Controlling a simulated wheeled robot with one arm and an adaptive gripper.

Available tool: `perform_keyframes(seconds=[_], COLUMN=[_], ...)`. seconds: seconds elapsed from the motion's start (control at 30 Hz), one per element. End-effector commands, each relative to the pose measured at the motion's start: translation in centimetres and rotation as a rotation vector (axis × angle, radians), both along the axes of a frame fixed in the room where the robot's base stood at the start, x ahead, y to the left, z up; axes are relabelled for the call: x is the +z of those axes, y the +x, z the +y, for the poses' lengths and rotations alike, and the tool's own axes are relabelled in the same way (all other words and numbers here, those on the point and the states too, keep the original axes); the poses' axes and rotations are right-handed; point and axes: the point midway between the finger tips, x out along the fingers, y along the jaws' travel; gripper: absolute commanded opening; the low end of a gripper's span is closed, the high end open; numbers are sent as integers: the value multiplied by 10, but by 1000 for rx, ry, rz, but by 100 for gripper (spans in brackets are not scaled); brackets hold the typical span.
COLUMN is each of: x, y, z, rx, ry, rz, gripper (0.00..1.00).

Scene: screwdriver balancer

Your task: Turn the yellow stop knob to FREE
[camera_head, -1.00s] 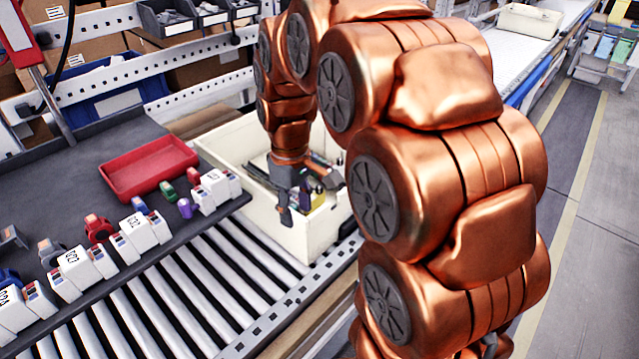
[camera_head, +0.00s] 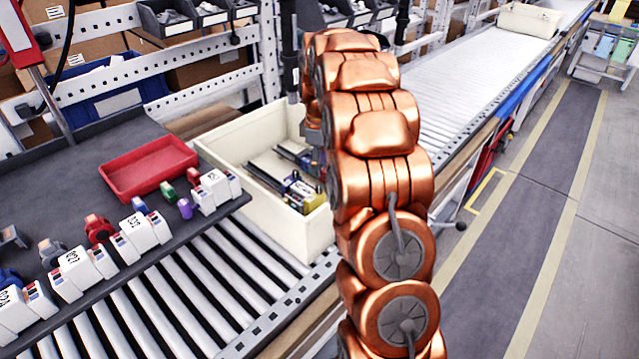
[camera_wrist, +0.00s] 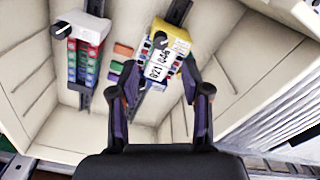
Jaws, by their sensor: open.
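In the wrist view a white labelled block with a yellow top (camera_wrist: 172,40) stands on a rail in the cream crate, with a dark round knob (camera_wrist: 160,40) on its face. I cannot read any FREE mark, nor tell whether this is the stop knob. My gripper (camera_wrist: 152,86) is open and empty, its fingers spread below this block in the picture and apart from the knob. The block also shows small in the head view (camera_head: 303,192), where my arm hides the gripper.
The cream crate (camera_head: 290,232) stands on a roller conveyor. A red tray (camera_head: 148,165) and several terminal blocks lie on the dark table (camera_head: 75,160). A dark vertical tool (camera_head: 290,65) hangs behind the crate.

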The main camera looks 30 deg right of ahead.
Motion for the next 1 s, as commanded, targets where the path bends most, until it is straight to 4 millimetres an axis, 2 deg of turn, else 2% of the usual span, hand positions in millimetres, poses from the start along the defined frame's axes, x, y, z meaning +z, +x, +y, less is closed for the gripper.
perform_keyframes(seconds=[0.17, 0.63, 0.93, 1.0], x=[-11, -71, -77, -76], y=[0, -2, -1, -1], z=[0, 1, 1, 1], rx=[1, 0, 0, 0], ry=[0, 3, 1, 1], rz=[1, 5, 1, 1], gripper=[47, 47, 47, 42])
